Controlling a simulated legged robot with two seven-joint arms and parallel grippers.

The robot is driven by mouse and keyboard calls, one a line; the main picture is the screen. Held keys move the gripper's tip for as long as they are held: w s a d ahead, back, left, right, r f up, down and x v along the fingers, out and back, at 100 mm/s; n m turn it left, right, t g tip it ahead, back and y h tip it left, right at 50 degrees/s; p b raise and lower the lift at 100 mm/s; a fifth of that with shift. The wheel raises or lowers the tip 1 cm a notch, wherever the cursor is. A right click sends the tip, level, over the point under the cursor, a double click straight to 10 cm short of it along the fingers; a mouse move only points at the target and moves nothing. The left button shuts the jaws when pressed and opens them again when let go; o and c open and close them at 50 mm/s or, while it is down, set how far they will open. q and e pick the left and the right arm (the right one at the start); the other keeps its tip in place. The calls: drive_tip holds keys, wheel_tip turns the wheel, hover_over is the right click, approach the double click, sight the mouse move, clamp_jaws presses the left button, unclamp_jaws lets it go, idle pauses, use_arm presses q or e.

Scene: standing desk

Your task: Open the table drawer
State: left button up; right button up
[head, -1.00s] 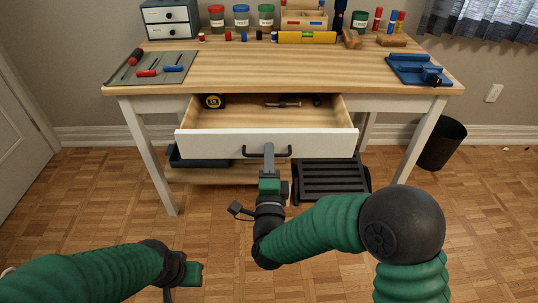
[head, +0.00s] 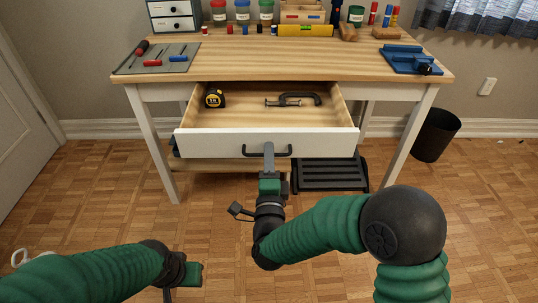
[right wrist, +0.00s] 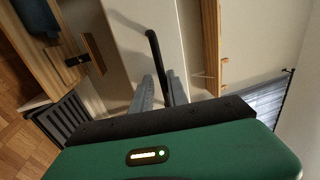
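The table drawer (head: 265,143) has a white front and a light wood inside, and is pulled well out from under the wooden desk top (head: 285,62). A tape measure (head: 214,97) and a clamp (head: 293,100) lie in it. My right gripper (head: 268,158) is at the dark bar handle (head: 283,154) in the middle of the front. In the right wrist view the handle (right wrist: 153,48) passes between the two grey fingers (right wrist: 161,90), which look closed on it. My left gripper (head: 193,274) is low at the left, away from the desk; its fingers cannot be made out.
Tools on a grey mat (head: 158,60), jars, a yellow level (head: 305,30) and a blue vise (head: 410,59) stand on the desk. A black slatted step (head: 330,175) is below the drawer. A black bin (head: 436,135) stands at the right. The floor in front is clear.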

drive_tip(key=shift+r, duration=0.15)
drive_tip(key=shift+s, duration=0.15)
drive_tip(key=s+f+p, duration=0.1)
drive_tip(key=s+f, duration=0.2)
drive_tip(key=s, duration=1.3)
drive_tip(key=shift+s+p, duration=0.15)
drive_tip(key=shift+p, duration=0.25)
drive_tip(key=shift+f, duration=0.1)
